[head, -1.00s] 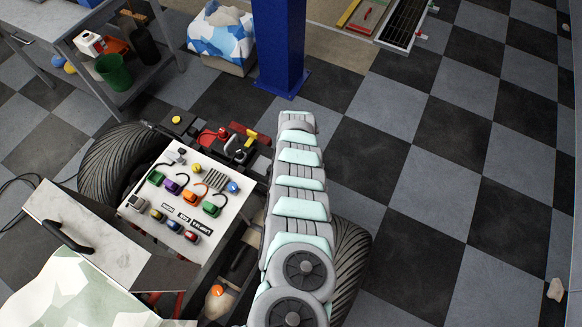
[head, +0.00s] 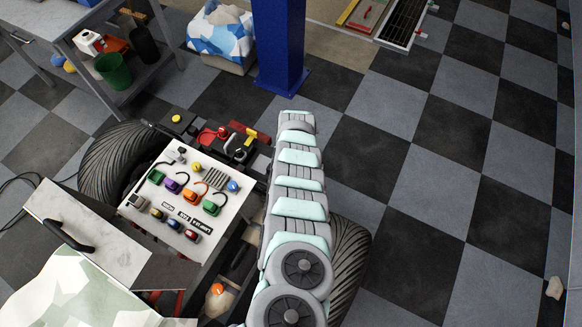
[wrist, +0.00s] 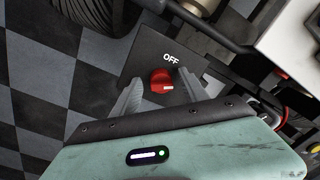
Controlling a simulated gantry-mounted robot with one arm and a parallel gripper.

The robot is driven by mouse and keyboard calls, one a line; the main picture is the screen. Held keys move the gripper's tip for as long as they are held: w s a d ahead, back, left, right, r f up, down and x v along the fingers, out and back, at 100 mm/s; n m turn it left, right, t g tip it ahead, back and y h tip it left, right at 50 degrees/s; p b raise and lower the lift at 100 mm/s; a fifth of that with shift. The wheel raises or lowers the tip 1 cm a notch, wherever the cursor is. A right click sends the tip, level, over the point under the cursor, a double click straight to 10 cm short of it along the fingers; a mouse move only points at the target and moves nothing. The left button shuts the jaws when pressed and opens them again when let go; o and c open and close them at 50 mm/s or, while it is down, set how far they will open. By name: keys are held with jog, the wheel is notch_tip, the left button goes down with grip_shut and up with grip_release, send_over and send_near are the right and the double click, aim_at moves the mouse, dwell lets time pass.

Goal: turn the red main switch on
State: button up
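The red main switch (wrist: 162,80) is a small knob with a pale mark on a dark plate (wrist: 152,55) in the wrist view. The word OFF (wrist: 171,58) is printed in white just above it. My gripper (wrist: 160,76) is open, with one grey finger on each side of the knob. A gap shows between the knob and each finger, so it is not gripped. How far the fingertips are from the plate is hard to tell. In the head view my gripper is hidden, and I cannot make out the main switch there.
In the wrist view a tyre (wrist: 88,12) is at the upper left, a dark bar (wrist: 205,22) at the top and a white panel (wrist: 292,35) at the right. The head view shows a control panel (head: 222,176) with coloured connectors left of my arm, and open checkered floor at right.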

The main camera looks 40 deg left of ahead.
notch_tip(320, 180, up, 11)
jog(key=p, duration=0.3)
jog(key=shift+w+d, duration=0.15)
jog(key=shift+w, duration=0.05)
jog(key=shift+f, duration=0.1)
dwell(0.6)
